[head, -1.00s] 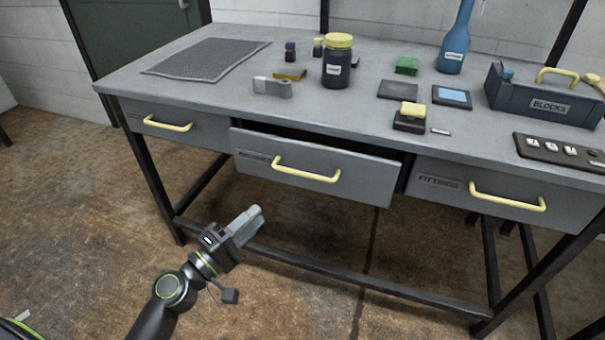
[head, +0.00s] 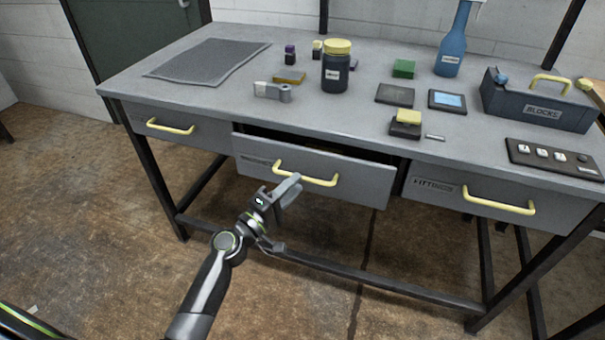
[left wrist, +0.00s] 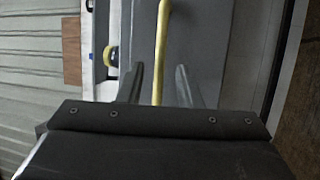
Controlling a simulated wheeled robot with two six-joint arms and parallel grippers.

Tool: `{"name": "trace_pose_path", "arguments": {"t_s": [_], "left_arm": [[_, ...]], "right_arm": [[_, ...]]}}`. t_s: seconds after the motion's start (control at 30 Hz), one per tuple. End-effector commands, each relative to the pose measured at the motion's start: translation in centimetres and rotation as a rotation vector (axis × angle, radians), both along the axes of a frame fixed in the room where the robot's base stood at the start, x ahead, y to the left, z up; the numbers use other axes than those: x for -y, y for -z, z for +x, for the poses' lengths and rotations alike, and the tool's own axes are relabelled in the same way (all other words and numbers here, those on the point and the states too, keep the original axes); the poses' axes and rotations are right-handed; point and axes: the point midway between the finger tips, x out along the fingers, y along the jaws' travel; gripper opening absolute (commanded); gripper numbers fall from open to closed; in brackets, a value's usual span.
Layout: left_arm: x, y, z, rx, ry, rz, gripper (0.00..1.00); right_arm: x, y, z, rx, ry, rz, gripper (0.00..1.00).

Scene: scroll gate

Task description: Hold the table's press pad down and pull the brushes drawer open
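The middle drawer (head: 350,181) stands partly open, with a dark gap above its front. Its label is too blurred to read for sure. Its yellow handle (head: 318,181) is a horizontal bar. My left gripper (head: 292,188) is in front of the handle's left part. In the left wrist view, the yellow handle (left wrist: 161,45) runs between the two fingers of the open left gripper (left wrist: 160,85), with a gap on each side. A black block with a yellow top (head: 407,117), which looks like the press pad, sits near the table's front edge. Nothing touches it. My right gripper is out of view.
The grey table (head: 200,100) also has a closed left drawer (head: 190,132) and a closed FITTINGS drawer (head: 455,190). A yellow-lidded jar (head: 336,68), a blue bottle (head: 452,45), a BLOCKS carrier (head: 535,106) and a button panel (head: 555,158) stand on top.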

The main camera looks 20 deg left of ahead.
Motion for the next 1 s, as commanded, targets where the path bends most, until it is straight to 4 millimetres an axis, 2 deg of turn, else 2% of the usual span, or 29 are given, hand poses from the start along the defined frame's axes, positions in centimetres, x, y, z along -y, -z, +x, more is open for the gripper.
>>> {"name": "trace_pose_path", "arguments": {"t_s": [0.1,0.23,0.63,0.87,1.0], "left_arm": [[0.8,-0.5,1.7,0.001,0.0,0.0,0.32],[1.3,-0.6,2.8,0.0,0.0,0.0,0.32],[1.6,-0.6,3.4,0.0,0.0,0.001,0.32],[1.6,-0.6,3.4,0.0,0.0,0.001,0.02],[1.6,-0.6,3.4,0.0,0.0,0.001,0.0]], "right_arm": [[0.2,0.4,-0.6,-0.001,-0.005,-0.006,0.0],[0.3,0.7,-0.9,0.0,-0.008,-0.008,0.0],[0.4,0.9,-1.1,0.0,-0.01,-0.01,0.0],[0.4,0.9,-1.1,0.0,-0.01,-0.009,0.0],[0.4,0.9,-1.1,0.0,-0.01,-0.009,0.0]]}}
